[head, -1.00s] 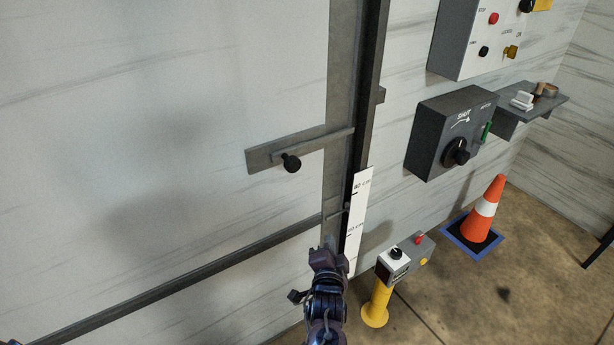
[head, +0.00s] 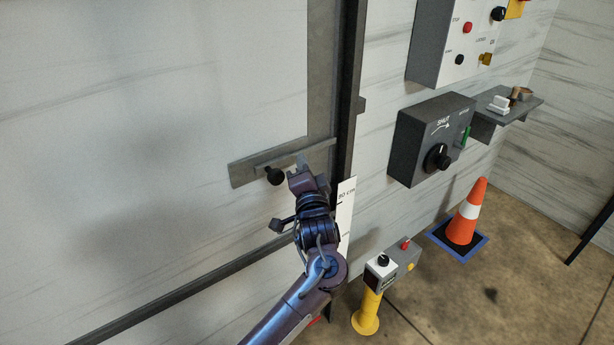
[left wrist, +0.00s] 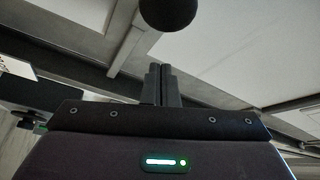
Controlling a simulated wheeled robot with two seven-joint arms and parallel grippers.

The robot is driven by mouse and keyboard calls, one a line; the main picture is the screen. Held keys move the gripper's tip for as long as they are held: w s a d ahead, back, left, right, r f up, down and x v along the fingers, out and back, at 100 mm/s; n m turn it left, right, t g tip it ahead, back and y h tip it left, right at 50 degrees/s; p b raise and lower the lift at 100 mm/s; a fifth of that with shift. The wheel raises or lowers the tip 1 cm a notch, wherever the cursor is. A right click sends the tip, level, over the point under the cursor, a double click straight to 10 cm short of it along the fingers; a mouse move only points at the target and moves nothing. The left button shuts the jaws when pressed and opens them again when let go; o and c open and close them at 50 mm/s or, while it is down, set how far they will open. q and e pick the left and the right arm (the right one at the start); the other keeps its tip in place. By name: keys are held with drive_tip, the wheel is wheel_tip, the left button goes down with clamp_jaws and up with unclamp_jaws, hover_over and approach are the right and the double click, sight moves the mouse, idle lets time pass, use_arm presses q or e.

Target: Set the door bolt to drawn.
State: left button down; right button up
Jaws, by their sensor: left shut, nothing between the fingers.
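The door bolt is a grey bar on a plate (head: 243,174) on the pale door, with a round black knob (head: 274,176). The bar reaches right toward the dark door post. My left gripper (head: 298,168) is at the bolt, just right of the knob in the head view, with its fingers shut and empty. In the left wrist view the closed fingertips (left wrist: 161,68) point toward the knob (left wrist: 168,12), which shows at the top edge with a gap between. My gripper hides part of the bolt bar. My right gripper is in neither view.
A grey box with a black rotary switch marked SHUT (head: 436,158) is on the wall to the right. A yellow post with a small control box (head: 381,266) and an orange cone (head: 466,212) stand on the floor. A horizontal rail (head: 190,287) crosses the door below.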

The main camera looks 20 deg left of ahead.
sight(271, 174)
use_arm(q)
drive_tip(key=s+a+f, duration=0.1)
drive_tip(key=s+a+f+p, duration=0.1)
drive_tip(key=shift+s+a, duration=0.15)
drive_tip(key=shift+s, duration=0.2)
drive_tip(key=s+a+p, duration=0.2)
drive_tip(key=s+p, duration=0.1)
drive_tip(key=shift+s+a+r, duration=0.15)
drive_tip(key=shift+a, duration=0.15)
drive_tip(key=shift+s+a, duration=0.1)
